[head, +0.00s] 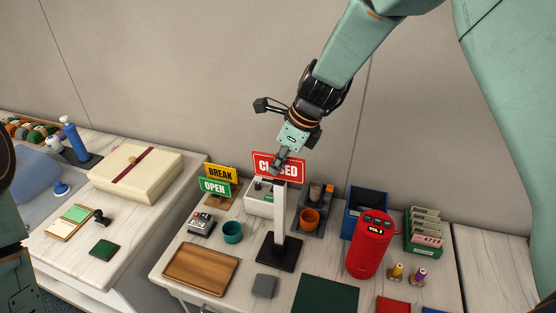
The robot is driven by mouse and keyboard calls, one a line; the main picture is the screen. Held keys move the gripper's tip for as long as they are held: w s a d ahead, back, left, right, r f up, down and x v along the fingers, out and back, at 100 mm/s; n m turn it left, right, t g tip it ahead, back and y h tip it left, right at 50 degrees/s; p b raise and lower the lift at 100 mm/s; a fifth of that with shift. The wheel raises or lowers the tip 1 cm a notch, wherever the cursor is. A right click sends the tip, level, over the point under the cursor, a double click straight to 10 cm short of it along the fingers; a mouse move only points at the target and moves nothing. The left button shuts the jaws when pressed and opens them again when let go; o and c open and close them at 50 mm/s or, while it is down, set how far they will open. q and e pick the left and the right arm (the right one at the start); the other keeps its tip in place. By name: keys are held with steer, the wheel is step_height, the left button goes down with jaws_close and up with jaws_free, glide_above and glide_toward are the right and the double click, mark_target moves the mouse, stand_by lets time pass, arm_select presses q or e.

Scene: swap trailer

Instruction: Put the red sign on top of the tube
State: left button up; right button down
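The red sign (293,170) with white CLOSED lettering is upright at the top of the tube, as seen in the head view. The tube (280,207) is a pale upright post on a square black base (278,252). My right gripper (279,160) reaches down from above, and its fingers are shut on the sign's upper middle, covering some of the letters. The sign's lower edge meets the tube's top in the picture; whether it is seated there I cannot tell. My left arm shows only at the left edge, and its gripper is out of view.
Yellow BREAK (220,173) and green OPEN (214,187) signs stand left of the tube. A teal cup (232,232), wooden tray (201,269), orange cup (309,218) and red speaker (369,246) stand around it. A cream box (135,175) lies on the left table.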

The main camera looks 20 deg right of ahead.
steer(key=shift+w+f, duration=0.1)
steer(key=shift+f, duration=0.05)
steer(key=c, duration=1.4)
jaws_free()
steer(key=shift+c, duration=0.2)
steer(key=shift+o, duration=0.3)
steer(key=o, duration=0.3)
steer(key=shift+o, duration=1.1)
